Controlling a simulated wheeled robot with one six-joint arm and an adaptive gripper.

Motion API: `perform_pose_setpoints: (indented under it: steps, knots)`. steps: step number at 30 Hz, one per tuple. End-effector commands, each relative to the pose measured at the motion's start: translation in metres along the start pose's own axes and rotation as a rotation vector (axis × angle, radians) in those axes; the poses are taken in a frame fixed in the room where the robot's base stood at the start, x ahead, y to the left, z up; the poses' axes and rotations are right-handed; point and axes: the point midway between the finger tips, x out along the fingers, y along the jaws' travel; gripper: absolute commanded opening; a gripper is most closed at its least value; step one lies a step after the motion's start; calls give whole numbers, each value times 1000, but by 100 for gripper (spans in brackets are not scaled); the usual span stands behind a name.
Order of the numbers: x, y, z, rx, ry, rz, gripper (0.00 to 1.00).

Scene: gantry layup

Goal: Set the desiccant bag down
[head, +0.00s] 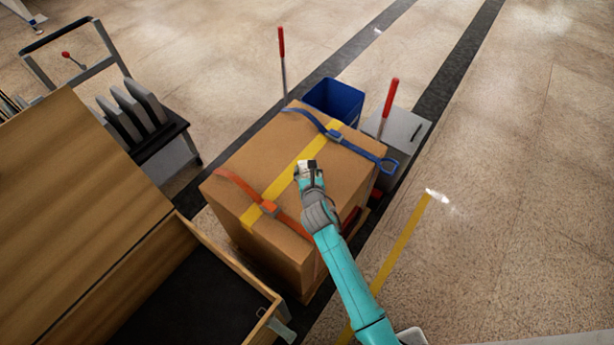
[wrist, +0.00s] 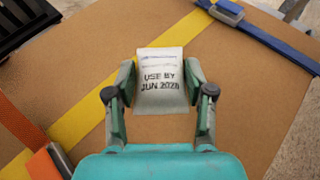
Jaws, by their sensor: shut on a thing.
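The desiccant bag (wrist: 160,78) is a small white pouch with dark print reading "USE BY JUN 2020" or similar. My gripper (wrist: 160,85) is shut on it, one finger against each side. In the head view my gripper (head: 309,172) and the white bag (head: 304,164) are over the top of a large brown carton (head: 255,150), near its yellow stripe. The wrist view shows the carton top behind the bag. I cannot tell whether the bag touches the carton or hangs just above it.
An orange strap (head: 240,187) and a blue strap (head: 325,128), both with buckles, cross the carton. A blue bin (head: 335,100) and a grey box (head: 402,133) stand behind it. An open wooden crate (head: 215,255) is at left, near a cart (head: 165,140). The floor at right is clear.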

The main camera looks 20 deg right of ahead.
Motion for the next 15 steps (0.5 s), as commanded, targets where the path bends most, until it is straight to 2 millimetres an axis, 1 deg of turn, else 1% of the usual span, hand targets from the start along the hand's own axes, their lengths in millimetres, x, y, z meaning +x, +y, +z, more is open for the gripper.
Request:
perform_pose_setpoints:
  steps: [2,10,15]
  knots:
    - [2,0,-5,1,0,0,19]
    - [15,0,-37,0,0,0,19]
    - [17,0,-40,1,-1,0,19]
